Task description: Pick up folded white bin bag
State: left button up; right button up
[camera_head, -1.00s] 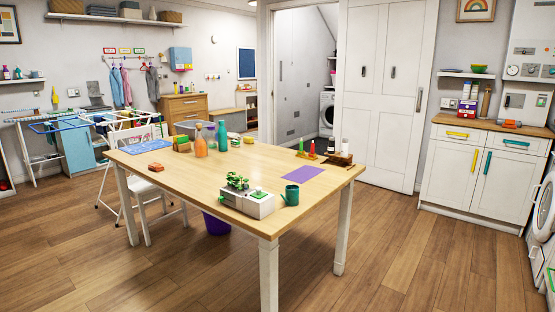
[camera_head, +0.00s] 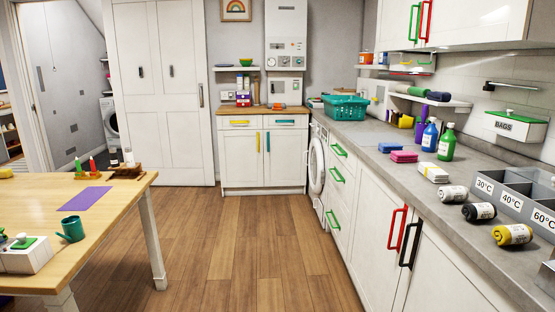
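On the grey counter (camera_head: 385,150) at the right lie three labelled rolls: a white one (camera_head: 452,196), a black one (camera_head: 479,212) and a yellow one (camera_head: 512,235). Just behind the white roll is a small flat white block or packet (camera_head: 433,174). I cannot tell which of the white things, if either, is the folded white bin bag. A white box with a green lid, marked BAGS (camera_head: 515,125), is on the wall above the counter. Neither of my grippers is in view.
A grey sorter marked 30°C, 40°C and 60°C (camera_head: 512,200) stands at the counter's near right. Green and blue bottles (camera_head: 446,143) and a teal basket (camera_head: 345,107) stand farther back. A wooden table (camera_head: 120,205) is at left; the floor between is clear.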

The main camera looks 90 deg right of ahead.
aim_at(435, 173)
jog(key=z, duration=2.5)
jog(key=i+l+z, duration=0.1)
jog(key=z, duration=0.3)
jog(key=i+l+z, duration=0.1)
jog(key=z, duration=0.3)
jog(key=i+l+z, duration=0.15)
jog(key=z, duration=0.3)
jog(key=i+j, duration=0.2)
jog(key=j, duration=0.15)
jog(key=i+j, duration=0.2)
jog(key=j, duration=0.15)
